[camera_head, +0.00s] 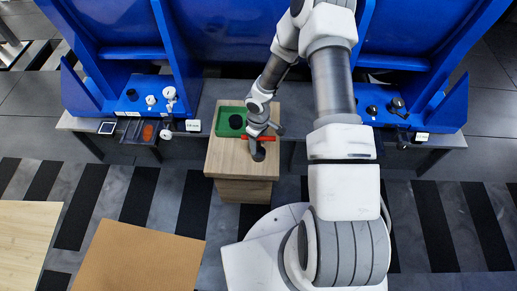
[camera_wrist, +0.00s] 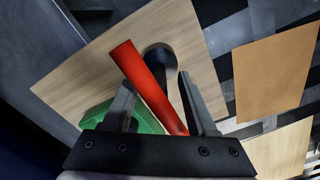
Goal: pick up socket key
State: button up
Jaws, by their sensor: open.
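A red rod-shaped thing (camera_wrist: 145,78), which looks like the socket key's handle, lies slantwise between the fingers in the wrist view. My gripper (camera_wrist: 155,80) is open, with one finger on each side of the red rod; whether either touches it I cannot tell. In the head view the red rod (camera_head: 269,138) shows beside my wrist above a small wooden-topped stand (camera_head: 222,158), partly hidden by my arm. A dark round piece (camera_wrist: 163,56) sits just beyond the rod; whether it joins the rod is unclear.
A green tray (camera_head: 223,127) with a dark round thing (camera_head: 236,121) in it sits on the stand's far left part. Blue fixtures (camera_head: 220,35) rise behind a grey bench (camera_head: 205,150) with small parts. Brown (camera_head: 140,262) and pale boards (camera_head: 25,235) are at lower left.

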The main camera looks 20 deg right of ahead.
jog(key=shift+f, duration=0.4)
grip_shut()
jog(key=shift+r, duration=0.1)
dwell(1.0)
